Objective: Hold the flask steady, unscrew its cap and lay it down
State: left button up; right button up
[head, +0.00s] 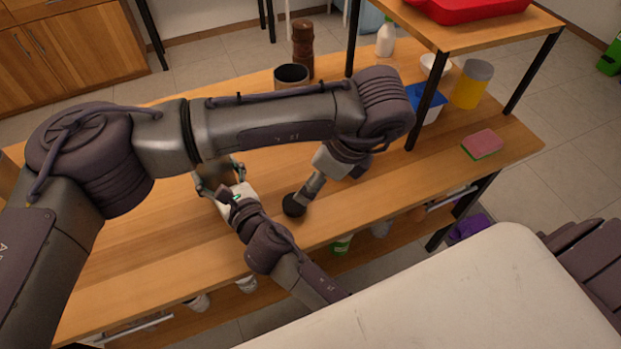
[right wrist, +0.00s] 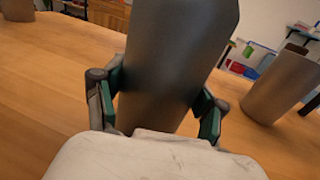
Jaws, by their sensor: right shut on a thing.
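My right gripper (right wrist: 158,112) is shut around a dark grey metal cylinder, which I take to be the flask (right wrist: 175,60). The flask's top runs out of the right wrist view. In the head view my right gripper (head: 219,180) holds the brownish, blurred flask (head: 216,171) over the table's left-middle part. My left arm reaches across from the left, and its wrist hangs to the right of the flask.
The wooden table (head: 150,268) has free room front left. A dark open pot (head: 291,76), a brown grinder (head: 302,46) and a white bottle (head: 386,39) stand at the back. A pink sponge (head: 482,142) and yellow canister (head: 472,84) are at right, near shelf legs.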

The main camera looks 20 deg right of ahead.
jog(key=o, duration=1.8)
